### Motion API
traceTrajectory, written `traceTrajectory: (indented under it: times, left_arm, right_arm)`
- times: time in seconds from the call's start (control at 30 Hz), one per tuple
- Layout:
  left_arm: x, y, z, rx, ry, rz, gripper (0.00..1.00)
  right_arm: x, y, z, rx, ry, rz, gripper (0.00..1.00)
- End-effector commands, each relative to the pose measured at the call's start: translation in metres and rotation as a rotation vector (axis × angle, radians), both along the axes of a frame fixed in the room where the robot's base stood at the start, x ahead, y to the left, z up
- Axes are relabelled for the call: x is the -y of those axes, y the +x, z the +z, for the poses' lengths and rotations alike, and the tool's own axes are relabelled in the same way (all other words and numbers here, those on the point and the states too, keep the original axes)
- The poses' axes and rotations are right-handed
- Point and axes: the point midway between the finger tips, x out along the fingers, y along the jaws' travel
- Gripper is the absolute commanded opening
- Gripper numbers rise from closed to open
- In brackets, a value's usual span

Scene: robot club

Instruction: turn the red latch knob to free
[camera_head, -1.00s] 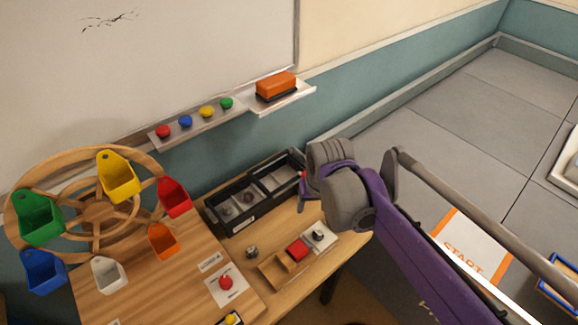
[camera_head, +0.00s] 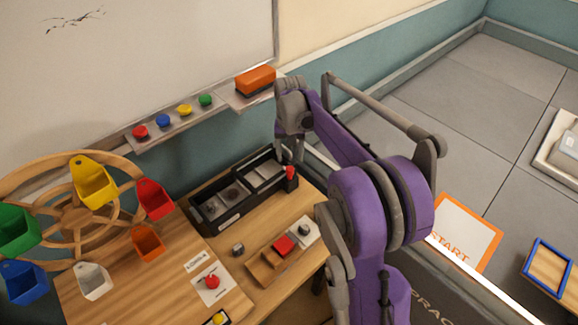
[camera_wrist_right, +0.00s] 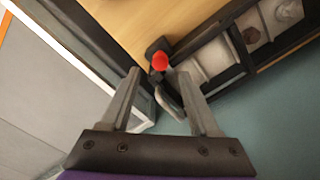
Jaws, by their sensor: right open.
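A red knob (camera_head: 290,172) sits on a dark mount at the right end of a black tray (camera_head: 230,217) on the wooden table. In the right wrist view the round red knob (camera_wrist_right: 160,61) is on a black bracket, with a grey lever-like piece just below it. My right gripper (camera_wrist_right: 158,72) is open, with its two fingertips on either side of the red knob's line and the knob just beyond them. I cannot tell if they touch. My left gripper is not in view.
Another red knob (camera_head: 211,282) stands on a white plate nearer the front. A wooden wheel with coloured bins (camera_head: 75,215) stands left. A whiteboard ledge (camera_head: 185,122) runs along the wall behind.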

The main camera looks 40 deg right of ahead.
Motion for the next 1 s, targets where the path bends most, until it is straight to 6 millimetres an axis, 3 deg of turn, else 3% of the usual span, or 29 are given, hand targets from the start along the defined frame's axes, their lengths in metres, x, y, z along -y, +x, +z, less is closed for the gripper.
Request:
traceTrajectory:
  times: [0.1,0.3,0.7,1.0]
  left_arm:
    - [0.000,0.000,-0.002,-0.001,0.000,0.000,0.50]
    - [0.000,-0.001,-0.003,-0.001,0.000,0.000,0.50]
    - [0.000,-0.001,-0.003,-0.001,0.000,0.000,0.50]
    - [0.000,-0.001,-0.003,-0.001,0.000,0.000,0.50]
  right_arm:
    - [0.000,0.000,-0.024,0.000,0.000,0.001,0.62]
    - [0.000,0.000,-0.048,0.001,-0.001,0.001,0.62]
    - [0.000,0.000,-0.054,0.001,-0.001,0.001,0.60]
    - [0.000,0.000,-0.054,0.000,-0.001,0.000,0.06]
